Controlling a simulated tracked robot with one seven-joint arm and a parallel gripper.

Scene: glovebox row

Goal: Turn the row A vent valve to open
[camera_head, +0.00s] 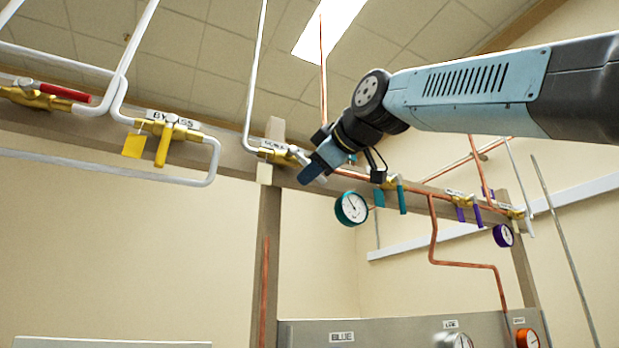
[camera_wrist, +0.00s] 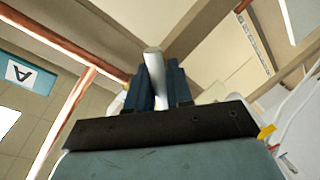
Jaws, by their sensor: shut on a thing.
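A brass valve (camera_head: 277,152) with a pale grey lever (camera_head: 299,156) sits on the pipe beam near the wooden post, under a small white tag that I cannot read fully. My gripper (camera_head: 314,172) is at this valve, reaching in from the right. In the wrist view the pale lever (camera_wrist: 155,68) stands between my two dark fingers, and they are shut on it. The fingers hide part of the lever and the valve body is not clear there. A blue sign with the letter A (camera_wrist: 18,72) shows at the left of the wrist view.
To the left are a yellow-handled valve tagged BYPASS (camera_head: 163,150) and a red-handled valve (camera_head: 65,92). To the right are a teal gauge (camera_head: 351,208), a teal-handled valve (camera_head: 402,199) and purple-handled valves (camera_head: 478,214). White and copper pipes run close around my arm.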

